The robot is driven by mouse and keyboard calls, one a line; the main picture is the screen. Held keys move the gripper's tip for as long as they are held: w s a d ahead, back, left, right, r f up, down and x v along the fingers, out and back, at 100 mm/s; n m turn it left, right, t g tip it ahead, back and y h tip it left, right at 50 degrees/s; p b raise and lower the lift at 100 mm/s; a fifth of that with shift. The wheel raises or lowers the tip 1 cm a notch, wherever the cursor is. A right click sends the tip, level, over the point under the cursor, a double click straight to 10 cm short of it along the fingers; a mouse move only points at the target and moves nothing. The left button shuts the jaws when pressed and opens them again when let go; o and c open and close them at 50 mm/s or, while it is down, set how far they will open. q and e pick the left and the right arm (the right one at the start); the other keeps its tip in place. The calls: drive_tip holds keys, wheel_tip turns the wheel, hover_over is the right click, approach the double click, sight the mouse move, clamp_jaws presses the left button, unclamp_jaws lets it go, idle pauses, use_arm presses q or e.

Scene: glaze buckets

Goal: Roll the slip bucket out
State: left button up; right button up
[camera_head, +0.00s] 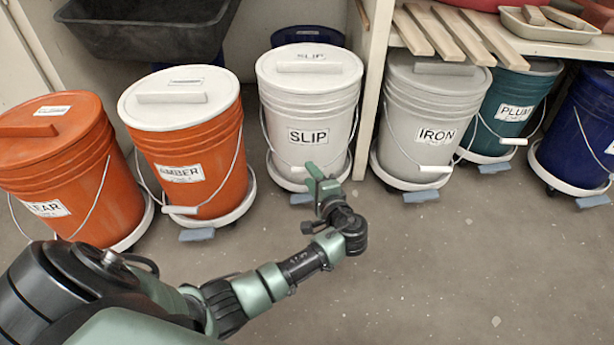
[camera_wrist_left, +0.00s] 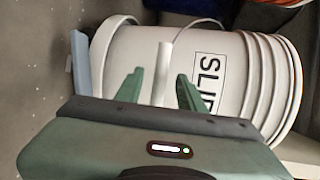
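The white slip bucket (camera_head: 307,115), labelled SLIP, stands upright on a round white dolly (camera_head: 282,182) with a lid on top. My left gripper (camera_head: 318,170) is in front of its lower side. In the left wrist view my left gripper (camera_wrist_left: 160,88) has its two green fingers apart, and the bucket's white handle grip (camera_wrist_left: 163,66) shows between them. Whether the fingers touch the grip cannot be told. The bucket lies sideways across that view (camera_wrist_left: 222,55). The dolly's blue-grey tab (camera_head: 302,198) is on the floor side. My right gripper is not in view.
The orange amber bucket (camera_head: 195,140) stands to the left, with the clear bucket (camera_head: 65,170) beyond it. A white shelf post (camera_head: 372,75) stands close on the right, then the grey iron bucket (camera_head: 425,105). The floor (camera_head: 450,270) in front is open.

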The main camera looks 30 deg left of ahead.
sight(307, 173)
use_arm(q)
drive_tip(key=shift+b+x, duration=0.65)
drive_tip(key=shift+x, duration=1.05)
clamp_jaws()
drive_tip(key=shift+s, duration=0.1)
